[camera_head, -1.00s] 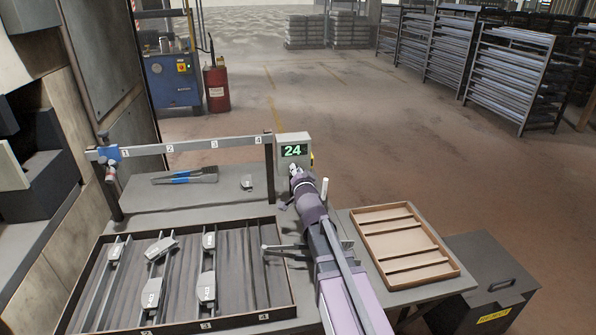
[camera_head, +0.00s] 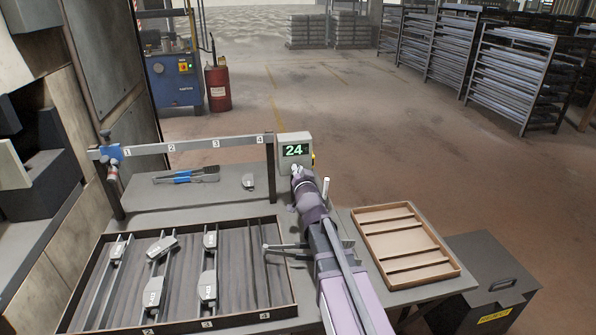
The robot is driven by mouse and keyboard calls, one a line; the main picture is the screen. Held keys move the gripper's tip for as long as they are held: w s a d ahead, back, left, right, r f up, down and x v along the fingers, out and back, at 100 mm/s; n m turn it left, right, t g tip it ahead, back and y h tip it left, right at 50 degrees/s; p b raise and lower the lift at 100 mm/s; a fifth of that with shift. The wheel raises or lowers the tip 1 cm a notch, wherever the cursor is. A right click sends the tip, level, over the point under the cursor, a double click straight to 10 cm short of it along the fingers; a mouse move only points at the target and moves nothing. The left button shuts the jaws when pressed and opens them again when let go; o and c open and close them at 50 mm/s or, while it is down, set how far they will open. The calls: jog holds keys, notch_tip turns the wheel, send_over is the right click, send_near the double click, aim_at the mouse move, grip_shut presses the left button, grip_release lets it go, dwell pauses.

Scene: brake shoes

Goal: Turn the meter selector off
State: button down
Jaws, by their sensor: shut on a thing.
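The meter (camera_head: 294,146) is a grey box at the right end of the rail, its green display reading 24. My gripper (camera_head: 297,172) is at the lower front of the meter, reaching up to it from below. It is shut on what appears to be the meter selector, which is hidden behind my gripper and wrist. The selector's position cannot be read. A small yellow part (camera_head: 313,158) shows on the meter's right side.
A tray (camera_head: 240,322) with several brake-shoe parts lies left of my arm. A wooden tray (camera_head: 441,243) lies to the right. A numbered rail (camera_head: 190,147) runs left of the meter, above a shelf with blue-handled pliers (camera_head: 186,175) and a small grey part (camera_head: 248,181).

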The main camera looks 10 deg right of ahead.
jog(key=n, duration=0.6)
jog(key=shift+w+a+r, duration=0.15)
jog(key=shift+w, duration=0.15)
jog(key=n, duration=0.6)
jog(key=shift+a+n, duration=0.1)
jog(key=shift+n, duration=0.2)
jog(key=c, duration=0.7)
grip_release()
jog(key=shift+c, duration=0.2)
jog(key=shift+f, duration=0.2)
jog(key=shift+s, duration=0.15)
jog(key=s, duration=0.7)
jog(key=shift+s, duration=0.2)
